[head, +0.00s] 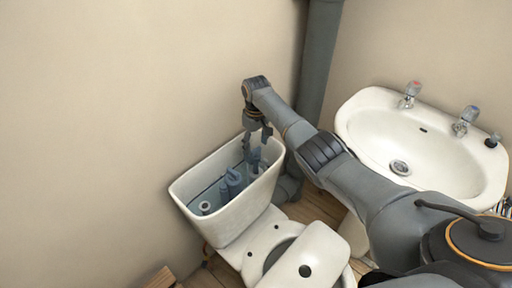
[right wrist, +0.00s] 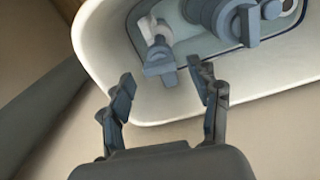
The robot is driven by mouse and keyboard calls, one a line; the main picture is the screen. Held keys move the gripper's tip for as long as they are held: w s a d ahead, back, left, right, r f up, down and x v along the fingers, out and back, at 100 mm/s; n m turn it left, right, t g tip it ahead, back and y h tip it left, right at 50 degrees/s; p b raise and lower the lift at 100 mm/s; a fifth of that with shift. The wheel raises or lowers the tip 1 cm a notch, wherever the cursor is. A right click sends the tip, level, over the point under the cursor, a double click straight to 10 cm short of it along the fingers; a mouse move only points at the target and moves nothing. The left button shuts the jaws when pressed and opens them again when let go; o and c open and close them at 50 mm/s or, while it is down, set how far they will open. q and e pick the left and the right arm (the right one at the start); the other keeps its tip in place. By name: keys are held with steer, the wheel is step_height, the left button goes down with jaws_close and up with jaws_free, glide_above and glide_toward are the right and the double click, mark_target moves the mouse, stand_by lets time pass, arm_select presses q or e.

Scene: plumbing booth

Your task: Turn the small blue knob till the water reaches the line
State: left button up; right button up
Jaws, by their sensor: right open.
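The toilet cistern (head: 181,192) stands open against the wall, with grey-blue fittings inside. A small blue knob (right wrist: 160,62) with a flat grip sits on a pale fitting near the cistern's end wall in the right wrist view. My right gripper (head: 257,139) is over the right end of the cistern in the head view, pointing down. It is open and empty; in the right wrist view its fingertips (right wrist: 162,76) are either side of the knob's line, apparently short of it. A dark line runs around the inside; I cannot tell whether it is the water's edge or the mark. My left gripper is out of view.
A larger blue-grey valve (right wrist: 235,18) stands close beside the knob. A grey pipe (head: 318,60) rises behind my right arm. A white basin (head: 440,150) with two taps is at the right.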

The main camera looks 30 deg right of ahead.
mark_target(256, 149)
step_height(256, 149, up, 10)
stand_by(0.3)
steer(key=shift+f, duration=0.15)
